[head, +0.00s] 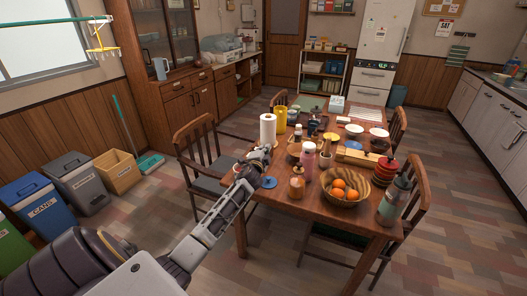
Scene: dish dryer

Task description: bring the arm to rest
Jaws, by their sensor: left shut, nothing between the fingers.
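My left arm comes in from the lower left and reaches up to the left edge of the dining table (295,199). My left gripper (264,153) is at the end of it, shut and empty, in front of the paper towel roll (268,128) in the picture. I cannot tell whether it touches anything there. A blue disc-shaped item (269,183) shows just below the gripper by the table edge. My right gripper is not in view.
A wooden chair (203,150) stands left of the table. Bins (76,180) line the left wall. Floor is clear between bins and chair.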

